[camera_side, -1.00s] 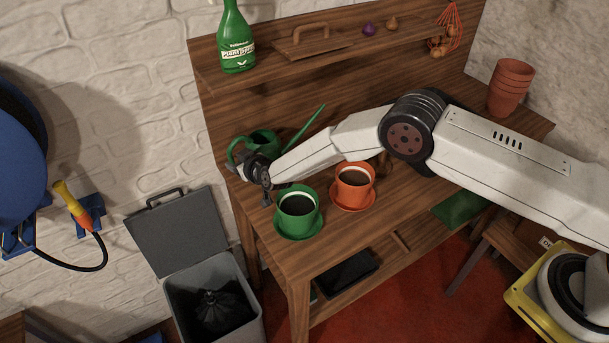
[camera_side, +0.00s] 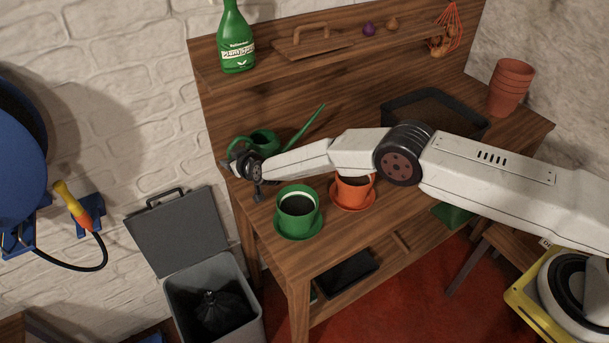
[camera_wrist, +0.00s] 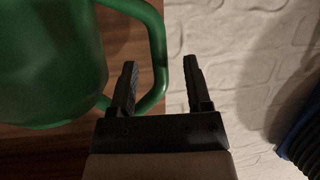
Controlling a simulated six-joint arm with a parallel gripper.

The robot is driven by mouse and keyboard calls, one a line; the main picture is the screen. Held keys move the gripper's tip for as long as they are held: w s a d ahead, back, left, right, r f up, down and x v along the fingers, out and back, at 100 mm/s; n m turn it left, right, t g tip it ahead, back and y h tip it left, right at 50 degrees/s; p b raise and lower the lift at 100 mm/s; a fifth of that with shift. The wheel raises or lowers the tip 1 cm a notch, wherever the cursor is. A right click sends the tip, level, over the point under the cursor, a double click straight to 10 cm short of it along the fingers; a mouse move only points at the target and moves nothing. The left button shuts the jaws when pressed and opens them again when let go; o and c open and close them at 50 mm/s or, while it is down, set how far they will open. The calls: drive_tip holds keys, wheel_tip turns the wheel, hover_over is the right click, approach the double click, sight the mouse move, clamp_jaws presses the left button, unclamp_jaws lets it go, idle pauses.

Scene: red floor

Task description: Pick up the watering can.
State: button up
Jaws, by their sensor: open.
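The green watering can (camera_side: 264,142) stands upright at the left end of the wooden workbench, its long spout pointing up to the right. My gripper (camera_side: 252,190) is at the can's near left side, partly in front of it, so part of the can is hidden. In the wrist view, my gripper (camera_wrist: 159,82) is open, with its two black fingers apart. The can's looped green handle (camera_wrist: 161,45) passes between the fingers or just beyond them, closer to the left finger. The can's green body (camera_wrist: 50,60) fills the upper left. I cannot tell whether a finger touches it.
A green cup and saucer (camera_side: 297,217) and an orange cup (camera_side: 353,191) stand on the bench (camera_side: 262,235) near my arm. A green bottle (camera_side: 235,40) is on the shelf above. A black tray (camera_side: 405,102) and stacked pots (camera_side: 510,88) stand to the right. A grey bin (camera_side: 212,300) is below.

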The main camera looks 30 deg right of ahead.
drive_tip(key=shift+c, duration=0.2)
clamp_jaws()
drive_tip(key=shift+r, duration=0.15)
drive_tip(key=shift+r, duration=0.1)
idle(0.3)
drive_tip(key=s+d+r, duration=0.4)
drive_tip(key=s+r, duration=0.8)
drive_tip(key=s, duration=0.1)
drive_tip(key=shift+d+r, duration=0.15)
drive_tip(key=shift+r, duration=0.2)
idle(0.6)
drive_tip(key=shift+s, duration=0.1)
idle(0.5)
